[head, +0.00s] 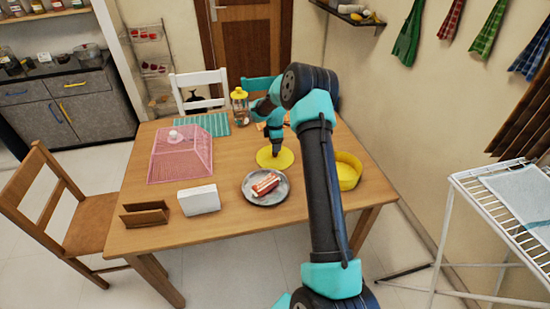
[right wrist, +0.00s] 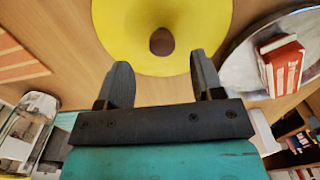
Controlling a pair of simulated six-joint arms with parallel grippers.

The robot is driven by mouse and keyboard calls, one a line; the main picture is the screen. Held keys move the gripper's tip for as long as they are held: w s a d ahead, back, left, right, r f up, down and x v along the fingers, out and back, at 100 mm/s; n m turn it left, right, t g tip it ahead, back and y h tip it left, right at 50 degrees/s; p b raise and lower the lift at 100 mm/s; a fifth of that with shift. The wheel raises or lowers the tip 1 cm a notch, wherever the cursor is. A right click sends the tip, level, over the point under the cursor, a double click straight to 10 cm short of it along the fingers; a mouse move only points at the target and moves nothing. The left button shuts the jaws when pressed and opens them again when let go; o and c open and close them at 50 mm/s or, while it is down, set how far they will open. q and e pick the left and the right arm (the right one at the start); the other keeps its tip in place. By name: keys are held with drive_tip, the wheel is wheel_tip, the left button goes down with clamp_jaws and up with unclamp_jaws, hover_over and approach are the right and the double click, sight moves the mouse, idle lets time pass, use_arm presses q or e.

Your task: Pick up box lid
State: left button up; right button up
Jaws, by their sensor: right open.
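A round yellow lid (head: 266,160) lies on the wooden table, left of a yellow round box (head: 348,170). In the right wrist view the yellow lid (right wrist: 125,45) shows a dark brown knob (right wrist: 162,41) at its middle. My right gripper (head: 277,153) points down over the lid. In the right wrist view the right gripper (right wrist: 160,78) is open, its two fingers apart with nothing between them. The knob lies just beyond the fingertips, roughly in line with the gap. Part of the lid is hidden by my arm in the head view. My left gripper is not in view.
A grey plate (head: 254,199) with a red and white packet (head: 265,184) stands close to the lid. A white box (head: 198,200), a brown holder (head: 146,214), a pink mesh cover (head: 180,160) and a glass jar (head: 240,107) are also on the table (head: 225,240).

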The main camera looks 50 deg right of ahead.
drive_tip(key=shift+s+f, duration=0.1)
drive_tip(key=shift+f, duration=2.5)
drive_tip(key=shift+c, duration=0.4)
drive_tip(key=c, duration=0.9)
drive_tip(key=shift+c, duration=0.2)
wheel_tip(320, 180, up, 10)
drive_tip(key=shift+r, duration=0.1)
